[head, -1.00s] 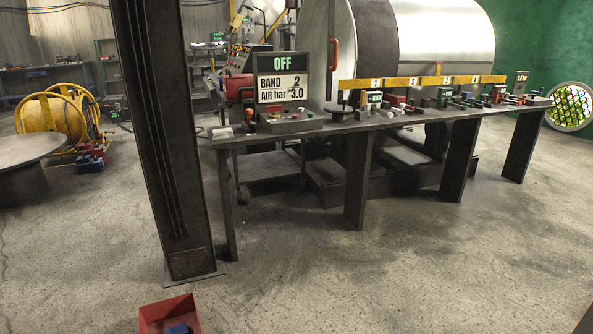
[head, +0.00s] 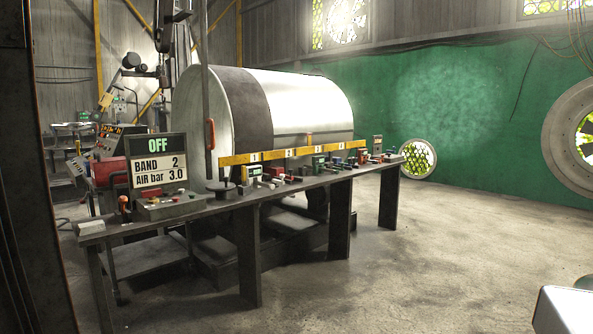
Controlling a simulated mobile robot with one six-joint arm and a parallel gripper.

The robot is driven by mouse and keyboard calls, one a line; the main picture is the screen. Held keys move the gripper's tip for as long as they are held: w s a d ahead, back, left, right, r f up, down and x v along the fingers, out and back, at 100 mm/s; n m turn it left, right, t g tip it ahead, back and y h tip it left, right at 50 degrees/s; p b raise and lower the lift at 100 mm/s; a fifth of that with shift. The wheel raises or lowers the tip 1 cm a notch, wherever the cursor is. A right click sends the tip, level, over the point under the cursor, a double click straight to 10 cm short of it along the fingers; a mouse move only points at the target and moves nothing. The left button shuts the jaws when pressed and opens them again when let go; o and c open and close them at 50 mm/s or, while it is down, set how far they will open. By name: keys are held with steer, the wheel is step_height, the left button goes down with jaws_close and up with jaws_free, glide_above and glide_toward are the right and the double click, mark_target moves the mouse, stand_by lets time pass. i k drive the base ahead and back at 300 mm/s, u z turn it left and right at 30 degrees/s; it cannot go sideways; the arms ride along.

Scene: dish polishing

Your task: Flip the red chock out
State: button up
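No red chock can be made out for certain. A large metal drum (head: 300,105) with a dark band lies on its side behind a long bench (head: 225,207). The space under the drum is dark and partly hidden by the bench and its legs. A red handle (head: 211,134) stands upright at the drum's near end. Small red, green and pale devices (head: 320,166) sit along the bench, too small to tell apart. My gripper is not in view.
A sign (head: 158,160) on the bench reads OFF, BAND 2, AIR bar 3.0. A yellow strip (head: 270,156) numbers the bench stations. A dark post (head: 35,200) stands close at left. A pale box-shaped thing (head: 563,310) is at bottom right. Open concrete floor (head: 420,255) lies right of the bench.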

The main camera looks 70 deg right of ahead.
mark_target(274, 170)
steer(key=u, duration=0.7)
steer(key=k, duration=0.15)
steer(key=z, duration=2.8)
steer(key=k, duration=0.95)
steer(key=u, duration=0.15)
steer(key=i, duration=0.65)
